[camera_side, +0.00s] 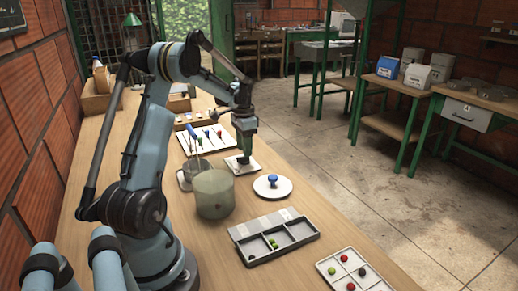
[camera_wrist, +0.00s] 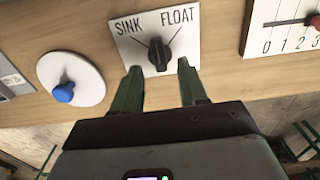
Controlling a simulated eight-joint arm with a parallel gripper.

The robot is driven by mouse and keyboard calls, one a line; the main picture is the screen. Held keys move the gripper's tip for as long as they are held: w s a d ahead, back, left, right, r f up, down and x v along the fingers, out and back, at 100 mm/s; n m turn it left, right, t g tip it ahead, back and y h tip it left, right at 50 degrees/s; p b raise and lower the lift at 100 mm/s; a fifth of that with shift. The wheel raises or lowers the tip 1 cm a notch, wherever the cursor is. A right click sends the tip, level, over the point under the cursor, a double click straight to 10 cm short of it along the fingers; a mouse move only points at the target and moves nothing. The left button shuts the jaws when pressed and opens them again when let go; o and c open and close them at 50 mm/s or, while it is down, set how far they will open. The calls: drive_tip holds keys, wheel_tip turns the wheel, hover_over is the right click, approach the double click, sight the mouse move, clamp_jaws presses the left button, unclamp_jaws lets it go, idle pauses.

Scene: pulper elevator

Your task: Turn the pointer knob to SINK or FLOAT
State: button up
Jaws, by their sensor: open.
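The black pointer knob (camera_wrist: 159,54) sits on a white plate (camera_wrist: 202,50) marked SINK at upper left and FLOAT at upper right, with a thin line toward each word. The knob's narrow part looks roughly upward between the two lines; its exact aim is hard to tell. My gripper (camera_wrist: 158,67) is open, its green fingers apart on either side of the knob's lower end in the wrist view. No contact shows. In the side view my gripper (camera_side: 243,158) is low over the plate (camera_side: 254,168) and hides most of the knob.
A round white disc (camera_wrist: 90,82) with a blue knob (camera_wrist: 63,93) is to the left in the wrist view. A numbered scale plate (camera_wrist: 270,38) with a red slider knob is to the right. In the side view a cloudy beaker (camera_side: 213,195) and a divided tray (camera_side: 295,232) stand nearby.

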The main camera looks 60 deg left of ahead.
sight(243, 160)
drive_tip(key=shift+f, duration=1.35)
clamp_jaws()
